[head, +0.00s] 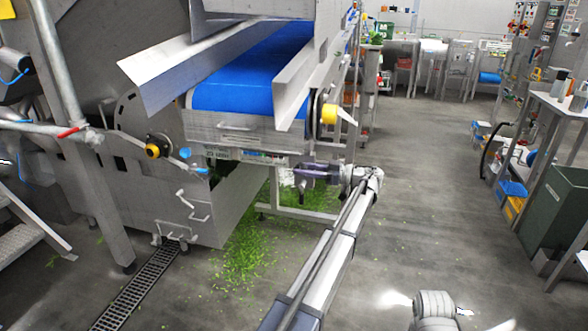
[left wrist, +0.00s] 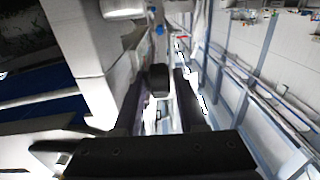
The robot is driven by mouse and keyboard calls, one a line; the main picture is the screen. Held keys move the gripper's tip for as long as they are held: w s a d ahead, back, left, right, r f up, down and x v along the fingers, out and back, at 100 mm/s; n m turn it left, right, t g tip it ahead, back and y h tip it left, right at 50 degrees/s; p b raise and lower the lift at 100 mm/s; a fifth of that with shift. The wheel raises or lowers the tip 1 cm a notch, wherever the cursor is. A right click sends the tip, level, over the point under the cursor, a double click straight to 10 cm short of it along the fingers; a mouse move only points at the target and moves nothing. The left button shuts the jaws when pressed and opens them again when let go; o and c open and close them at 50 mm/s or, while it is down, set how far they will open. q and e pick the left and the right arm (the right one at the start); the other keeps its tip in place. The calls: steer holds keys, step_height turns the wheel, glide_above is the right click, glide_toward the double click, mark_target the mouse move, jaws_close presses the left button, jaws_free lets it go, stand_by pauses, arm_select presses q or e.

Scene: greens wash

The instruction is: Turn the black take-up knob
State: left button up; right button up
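In the left wrist view, a black knob (left wrist: 159,80) shows straight ahead between the two dark fingers of my left gripper (left wrist: 160,88). The fingers are apart, with a gap visible on each side of the knob. I cannot tell whether the knob is between the tips or just beyond them. In the head view, my left gripper (head: 304,174) is below the discharge end of the blue belt (head: 250,85), beside the conveyor frame. I cannot make out the knob clearly there. My right gripper is not in view.
Shredded greens (head: 245,250) lie on the floor under the conveyor. A floor drain (head: 138,285) runs at lower left. Open floor lies right of the conveyor.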

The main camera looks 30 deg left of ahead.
arm_select(q)
steer(key=x, duration=0.3)
steer(key=shift+a, duration=0.2)
jaws_close()
